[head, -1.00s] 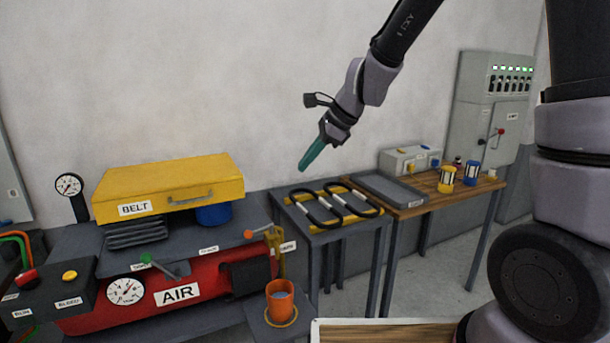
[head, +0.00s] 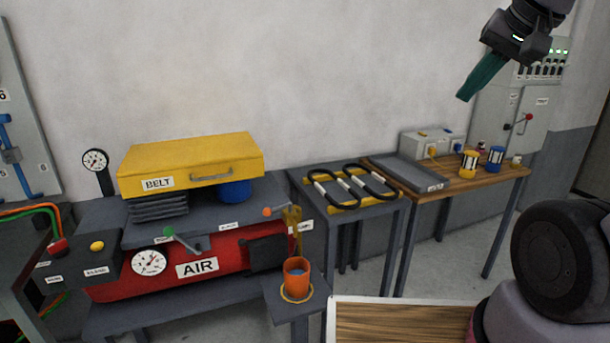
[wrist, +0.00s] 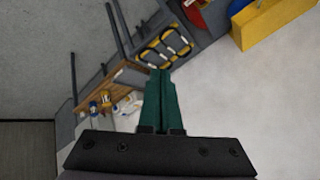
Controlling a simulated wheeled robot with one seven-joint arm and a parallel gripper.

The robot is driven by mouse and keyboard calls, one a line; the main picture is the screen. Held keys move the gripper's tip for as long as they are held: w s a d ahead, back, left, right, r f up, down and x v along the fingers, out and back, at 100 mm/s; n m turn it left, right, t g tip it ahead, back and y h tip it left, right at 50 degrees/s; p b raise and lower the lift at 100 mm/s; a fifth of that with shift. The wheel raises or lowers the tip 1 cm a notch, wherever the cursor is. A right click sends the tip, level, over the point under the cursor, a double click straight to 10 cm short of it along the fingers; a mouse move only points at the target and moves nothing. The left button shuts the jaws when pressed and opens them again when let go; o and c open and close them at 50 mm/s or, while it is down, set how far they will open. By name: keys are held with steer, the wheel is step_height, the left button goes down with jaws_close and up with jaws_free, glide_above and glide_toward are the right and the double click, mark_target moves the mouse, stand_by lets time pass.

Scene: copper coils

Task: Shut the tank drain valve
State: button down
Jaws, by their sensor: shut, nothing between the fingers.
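The red air tank (head: 222,262) with its AIR label is at the lower left of the head view. A green-tipped lever (head: 170,233) sticks out on its front left, above a round gauge (head: 150,263). An orange-tipped lever (head: 268,212) is at its right end, beside a yellow bracket. The small labels by the levers are too small to read, so I cannot tell which is the drain valve. My gripper (head: 464,97), with green fingers, is shut and empty, high at the upper right and far from both levers. Its fingers also show in the wrist view (wrist: 160,75).
A yellow BELT case (head: 190,165) sits above the tank. An orange cup (head: 296,279) stands on a small shelf at the tank's right. A table with black belts (head: 350,185) and a wooden bench (head: 455,188) stand along the wall. The air before the wall is clear.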

steer(key=w+a+f+m+g+y, duration=0.1)
steer(key=w+a+f, duration=0.35)
steer(key=a, duration=0.35)
steer(key=w+a+f+m+y, duration=0.1)
steer(key=w+a+f, duration=0.35)
steer(key=a, duration=0.35)
steer(key=w+a+f+m+g+y, duration=0.15)
steer(key=w+a+f, duration=0.3)
steer(key=a, duration=0.45)
steer(key=w+a+f, duration=0.1)
steer(key=a+f, duration=0.3)
steer(key=f, duration=0.3)
steer(key=w+a+f+m+h, duration=0.1)
steer(key=a+f, duration=0.3)
steer(key=f, duration=0.4)
steer(key=w+a+f+m, duration=0.1)
steer(key=w+a+f, duration=0.1)
steer(key=a+f, duration=0.2)
step_height(320, 180, down, 3)
steer(key=shift+w+a+f+t+h, duration=0.15)
steer(key=shift+w+a+t+h, duration=0.15)
steer(key=shift+a+t+h, duration=0.1)
steer(key=shift+w+a, duration=0.4)
steer(key=shift+a, duration=0.2)
